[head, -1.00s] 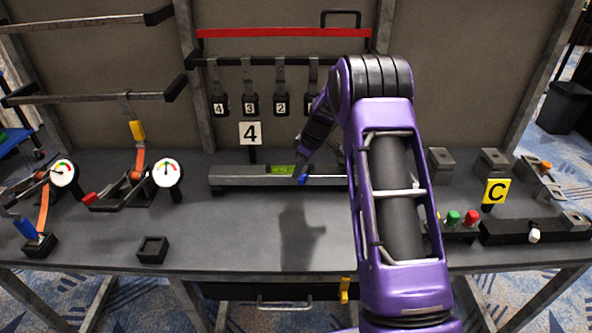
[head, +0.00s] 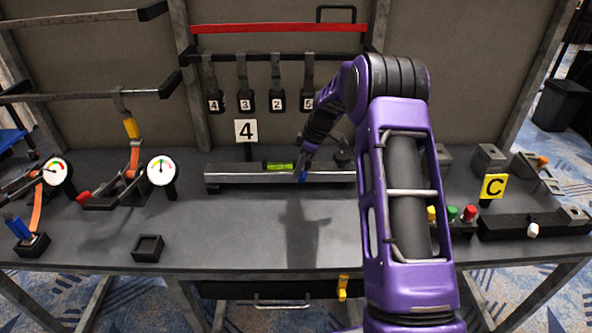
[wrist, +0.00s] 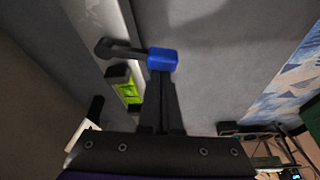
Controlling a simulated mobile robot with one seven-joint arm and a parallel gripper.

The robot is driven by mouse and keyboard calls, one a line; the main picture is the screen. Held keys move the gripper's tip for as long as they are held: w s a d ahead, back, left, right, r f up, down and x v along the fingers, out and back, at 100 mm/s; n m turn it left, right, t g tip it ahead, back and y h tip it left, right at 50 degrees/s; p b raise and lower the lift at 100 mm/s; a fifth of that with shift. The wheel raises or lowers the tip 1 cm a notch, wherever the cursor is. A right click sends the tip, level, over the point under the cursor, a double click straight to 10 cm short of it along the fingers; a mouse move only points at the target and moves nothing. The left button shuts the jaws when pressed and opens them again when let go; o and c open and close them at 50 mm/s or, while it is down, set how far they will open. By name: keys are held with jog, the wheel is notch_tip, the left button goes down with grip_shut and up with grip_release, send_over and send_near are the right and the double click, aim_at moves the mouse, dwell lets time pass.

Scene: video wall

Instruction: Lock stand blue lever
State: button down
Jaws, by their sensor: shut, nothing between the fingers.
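The blue lever (head: 302,177) is on the front side of the long grey bar stand (head: 230,177) marked with a 4 sign. In the wrist view its blue tip (wrist: 163,60) sits on a dark arm that runs left to a round pivot on the bar. My gripper (head: 305,170) reaches down at the lever. In the wrist view my gripper's fingers (wrist: 160,82) are shut, with their tips right at the blue tip and nothing between them. Whether they touch it is hard to tell. A green level (head: 279,166) lies on the bar.
Several numbered tags (head: 245,101) hang behind the bar. Gauges (head: 161,170) and orange straps stand at left, and a small black box (head: 148,248) near the front edge. The tabletop before the bar is clear.

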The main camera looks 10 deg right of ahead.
jog(key=d+n, duration=0.1)
jog(key=n, duration=0.1)
jog(key=s+d+n+g, duration=0.1)
jog(key=n, duration=0.1)
jog(key=shift+s+d+n+g, duration=0.1)
jog(key=shift+d+n+g, duration=0.2)
jog(key=d+n, duration=0.1)
jog(key=n, duration=0.1)
jog(key=d+n+g, duration=0.1)
jog(key=n, duration=0.1)
jog(key=shift+s+d+p, duration=0.15)
jog(key=shift+p, duration=0.2)
jog(key=shift+w+a, duration=0.5)
jog(key=shift+w, duration=0.15)
jog(key=shift+a, duration=0.15)
